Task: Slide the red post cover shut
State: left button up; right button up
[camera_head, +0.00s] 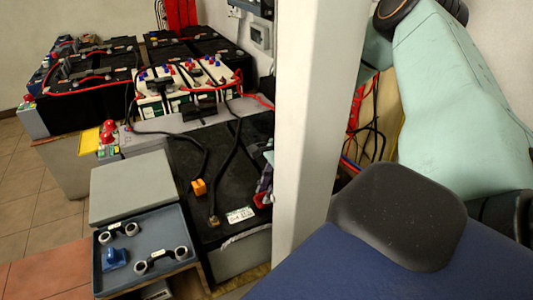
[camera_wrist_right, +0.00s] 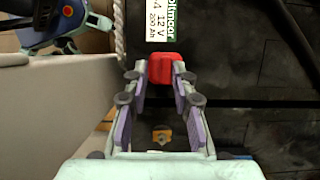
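The small red post cover (camera_head: 262,200) sits on the black battery (camera_head: 228,165), beside its white label, in the head view. It shows clearly in the right wrist view as a red block (camera_wrist_right: 162,68) below the label. My right gripper (camera_wrist_right: 157,73) is open, with its fingertips on either side of the cover. I cannot tell whether they touch it. In the head view my right gripper (camera_head: 266,180) is mostly hidden behind a white upright. My left gripper is not in view.
An orange piece (camera_head: 198,186) sits on the battery top among black cables. A blue tray (camera_head: 180,225) with grey rings and a blue part stands at the front left. The white upright (camera_head: 315,120) stands close by. More batteries (camera_head: 85,85) with red cables fill the back.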

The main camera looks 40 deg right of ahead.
jog(key=shift+o, duration=0.9)
jog(key=shift+d, duration=0.1)
jog(key=shift+w+d+r, duration=0.1)
jog(key=shift+d+r, duration=0.1)
jog(key=shift+r, duration=0.45)
jog(key=v, duration=1)
jog(key=shift+r, duration=0.3)
jog(key=shift+d, duration=0.15)
